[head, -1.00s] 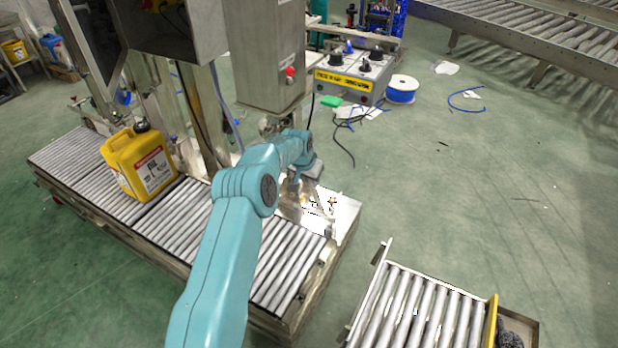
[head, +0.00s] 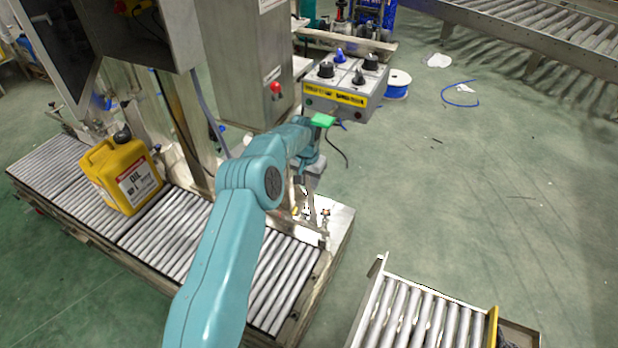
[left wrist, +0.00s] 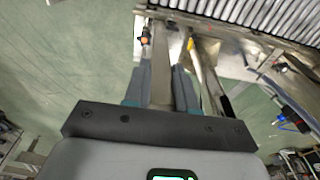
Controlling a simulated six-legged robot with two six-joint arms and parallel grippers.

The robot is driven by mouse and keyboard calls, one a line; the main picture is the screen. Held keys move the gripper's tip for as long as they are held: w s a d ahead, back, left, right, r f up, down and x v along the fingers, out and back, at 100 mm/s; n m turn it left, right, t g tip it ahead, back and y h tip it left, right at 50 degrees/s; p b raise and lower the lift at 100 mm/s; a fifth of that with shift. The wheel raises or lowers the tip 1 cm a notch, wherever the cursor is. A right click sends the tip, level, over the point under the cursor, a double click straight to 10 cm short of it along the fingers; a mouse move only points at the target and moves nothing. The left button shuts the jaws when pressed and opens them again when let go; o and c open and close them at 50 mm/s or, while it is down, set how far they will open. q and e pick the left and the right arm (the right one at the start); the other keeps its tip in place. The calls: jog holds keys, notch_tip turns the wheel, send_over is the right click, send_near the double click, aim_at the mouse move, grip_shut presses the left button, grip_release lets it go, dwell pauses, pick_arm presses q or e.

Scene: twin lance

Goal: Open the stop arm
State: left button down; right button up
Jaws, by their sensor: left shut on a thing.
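My left gripper (head: 306,190) is at the end of the roller conveyor, beyond the yellow oil jug; my arm partly hides it in the head view. In the left wrist view, its two dark fingers (left wrist: 162,92) are shut on a flat metal bar (left wrist: 162,88), which looks like the stop arm. The bar runs between the fingers toward the conveyor end. The bar's far end and pivot are not clear. My right gripper is in neither view.
A yellow oil jug (head: 122,178) stands upright on the conveyor rollers (head: 185,235). A control box (head: 345,88) with black and blue knobs stands behind my gripper. A separate roller section (head: 425,315) is at the lower right, with open floor between.

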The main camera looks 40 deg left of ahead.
pick_arm(q)
jog(key=shift+w, duration=0.15)
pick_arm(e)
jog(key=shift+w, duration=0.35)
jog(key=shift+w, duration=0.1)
pick_arm(q)
jog(key=c, duration=0.9)
grip_release()
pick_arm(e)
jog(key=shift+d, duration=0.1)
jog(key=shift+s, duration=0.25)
